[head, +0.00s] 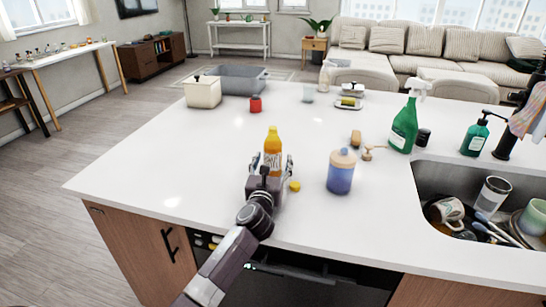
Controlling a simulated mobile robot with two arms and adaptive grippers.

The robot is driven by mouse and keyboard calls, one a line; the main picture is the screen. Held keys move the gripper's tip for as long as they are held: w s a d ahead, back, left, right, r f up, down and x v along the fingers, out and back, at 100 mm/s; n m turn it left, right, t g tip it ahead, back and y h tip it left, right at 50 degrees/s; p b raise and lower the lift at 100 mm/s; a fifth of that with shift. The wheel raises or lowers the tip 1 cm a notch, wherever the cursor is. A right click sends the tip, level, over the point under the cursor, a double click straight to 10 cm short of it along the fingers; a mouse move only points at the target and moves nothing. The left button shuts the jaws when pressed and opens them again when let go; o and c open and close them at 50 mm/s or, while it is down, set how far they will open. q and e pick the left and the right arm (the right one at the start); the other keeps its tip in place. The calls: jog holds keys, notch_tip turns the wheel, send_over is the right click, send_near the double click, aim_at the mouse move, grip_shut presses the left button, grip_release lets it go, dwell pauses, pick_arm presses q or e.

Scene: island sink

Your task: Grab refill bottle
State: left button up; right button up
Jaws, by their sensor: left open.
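Several bottles stand on the white island counter (205,165); I cannot tell for certain which one is the refill bottle. My left gripper (274,163) reaches in from the front edge and is open at the orange bottle's lower part. Its fingers hide the bottle's base, and contact cannot be told. My right gripper is not in view.
A blue jar with a beige lid (341,172) stands right of my left gripper, with a small yellow object (295,186) between. A sink (430,181) full of dishes is at right. The counter's left part is clear.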

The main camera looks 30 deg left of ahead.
aim_at(271, 154)
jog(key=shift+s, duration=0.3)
pick_arm(q)
jog(key=shift+c, duration=1.1)
jog(key=shift+w, duration=0.1)
jog(key=c, duration=1.2)
jog(key=shift+r, duration=0.25)
jog(key=shift+r+p, duration=0.55)
jog(key=shift+r, duration=1.15)
notch_tip(271, 154, up, 12)
jog(key=shift+r+p, duration=0.15)
jog(key=shift+p, duration=0.65)
jog(key=shift+r, duration=1.8)
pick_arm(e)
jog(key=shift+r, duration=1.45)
pick_arm(q)
jog(key=shift+r, duration=0.15)
